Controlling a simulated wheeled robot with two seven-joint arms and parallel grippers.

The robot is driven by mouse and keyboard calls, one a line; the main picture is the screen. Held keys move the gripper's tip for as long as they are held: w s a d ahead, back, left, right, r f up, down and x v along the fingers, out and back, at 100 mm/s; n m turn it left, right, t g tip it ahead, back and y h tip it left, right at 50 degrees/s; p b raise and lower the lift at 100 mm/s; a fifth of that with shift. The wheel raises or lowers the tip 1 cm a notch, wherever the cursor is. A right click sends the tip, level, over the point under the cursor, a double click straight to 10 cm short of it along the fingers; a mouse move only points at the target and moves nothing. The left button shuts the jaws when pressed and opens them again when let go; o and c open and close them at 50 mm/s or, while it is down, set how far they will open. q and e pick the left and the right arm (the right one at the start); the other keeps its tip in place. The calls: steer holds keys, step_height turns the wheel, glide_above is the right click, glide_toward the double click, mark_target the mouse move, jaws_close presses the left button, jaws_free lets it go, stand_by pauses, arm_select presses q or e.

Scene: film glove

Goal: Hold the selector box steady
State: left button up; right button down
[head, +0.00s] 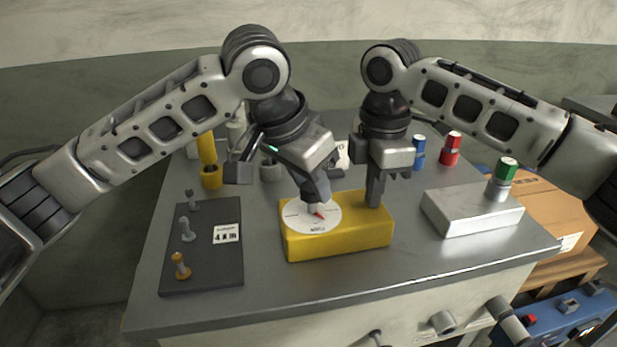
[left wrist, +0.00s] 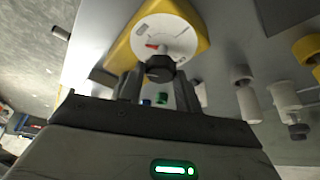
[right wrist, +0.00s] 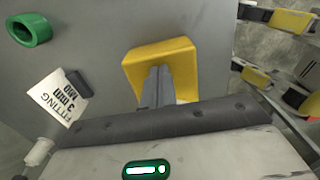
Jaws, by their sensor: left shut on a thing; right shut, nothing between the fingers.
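The yellow selector box (head: 345,240) stands on the grey table, with a white round dial (head: 300,222) and a red pointer on its left part. My left gripper (head: 317,198) is shut on the dial's dark knob (left wrist: 160,68), seen between the fingertips in the left wrist view. My right gripper (head: 373,200) is shut and empty, pointing down with its fingertips at the top of the box's right part. The box also shows in the right wrist view (right wrist: 180,58), where the closed fingers overlap it; whether they press on it is hard to tell.
A dark plate (head: 205,270) with several pegs and a label lies left of the box. A pale metal block (head: 470,212) with a green-capped cylinder (head: 503,175) stands right. Red (head: 450,150) and blue (head: 419,152) capped cylinders stand behind. The table in front of the box is clear.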

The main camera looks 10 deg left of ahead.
arm_select(q)
steer(key=n, duration=0.1)
steer(key=n+y, duration=0.1)
steer(key=n, duration=0.1)
steer(key=n+t, duration=0.1)
steer(key=n, duration=0.1)
steer(key=shift+s+d+y, duration=0.1)
steer(key=shift+d+y, duration=0.15)
steer(key=shift+y, duration=0.05)
steer(key=shift+n+y, duration=0.8)
steer(key=shift+n, duration=1.3)
steer(key=o, duration=1)
steer(key=shift+c, duration=0.2)
steer(key=v, duration=1.2)
steer(key=shift+s, duration=0.15)
